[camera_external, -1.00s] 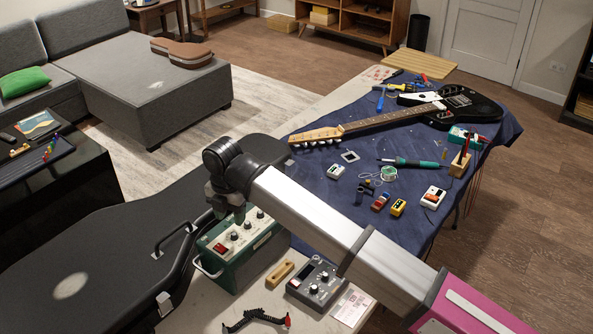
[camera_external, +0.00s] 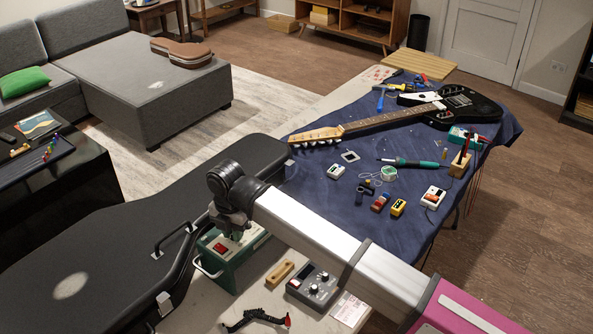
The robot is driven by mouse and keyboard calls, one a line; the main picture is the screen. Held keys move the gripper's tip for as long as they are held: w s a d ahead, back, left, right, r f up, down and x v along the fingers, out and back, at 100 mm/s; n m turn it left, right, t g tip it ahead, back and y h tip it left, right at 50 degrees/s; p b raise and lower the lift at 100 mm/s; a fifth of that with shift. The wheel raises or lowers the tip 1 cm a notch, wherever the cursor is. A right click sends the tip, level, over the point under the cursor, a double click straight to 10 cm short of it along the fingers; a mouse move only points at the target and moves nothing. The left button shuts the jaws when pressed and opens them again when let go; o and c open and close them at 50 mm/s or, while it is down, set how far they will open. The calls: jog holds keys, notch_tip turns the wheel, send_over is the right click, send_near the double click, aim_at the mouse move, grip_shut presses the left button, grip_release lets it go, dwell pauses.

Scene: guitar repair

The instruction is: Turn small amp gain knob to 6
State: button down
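The small amp (camera_external: 222,267) is a green box with a light top panel, a red switch and dark knobs. It stands on the pale table top beside the black guitar case. My gripper (camera_external: 236,233) hangs from the dark wrist over the amp's top panel, at the knobs. It hides most of the knobs, so I cannot tell which one is the gain knob or where it points. The fingers are too small and dark to show whether they are open or shut, or whether they touch a knob.
The open-handled black guitar case (camera_external: 90,255) lies close on the left. A grey pedal (camera_external: 314,287), a wooden block (camera_external: 280,272) and a black cable-like item (camera_external: 254,318) lie in front right. An electric guitar (camera_external: 390,117) and small tools lie on the blue cloth (camera_external: 310,190).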

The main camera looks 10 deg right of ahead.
dwell(0.3)
jog(key=m, duration=0.4)
jog(key=shift+m, duration=0.4)
jog(key=m, duration=0.4)
jog(key=shift+m, duration=0.3)
jog(key=m, duration=0.4)
jog(key=shift+m, duration=2.1)
jog(key=c, duration=1)
grip_release()
jog(key=shift+c, duration=0.2)
jog(key=shift+r, duration=0.1)
